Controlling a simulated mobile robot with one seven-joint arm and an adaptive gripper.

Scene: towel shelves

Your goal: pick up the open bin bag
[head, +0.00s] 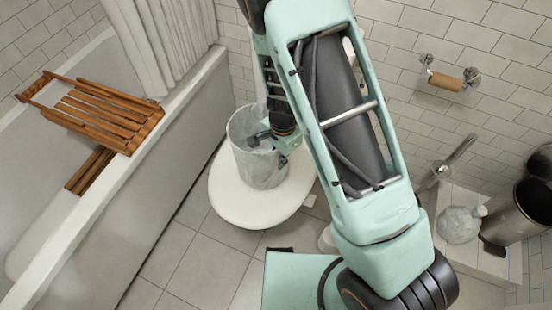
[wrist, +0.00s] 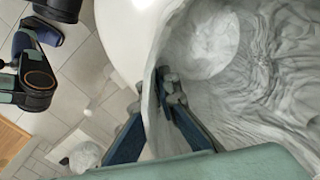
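The open bin bag (head: 258,165) is a grey, translucent, upright bag with a wide open mouth. It stands on the round white toilet lid (head: 235,208) in the head view. In the wrist view, its creased inside (wrist: 245,85) fills the right half. My gripper (head: 268,138) is at the bag's rim, on its right side in the head view. In the wrist view, my gripper (wrist: 153,95) has one finger outside the bag wall and one inside. The fingertips are close together with the wall pinched between them. The outer fingertip is partly hidden.
A bathtub (head: 130,165) with a wooden rack (head: 108,112) across it is at the left. A toilet roll holder (head: 450,80) is on the wall. A tied grey bag (head: 460,225) and a metal bin (head: 515,212) stand at the right. Tiled floor (head: 180,262) shows in front.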

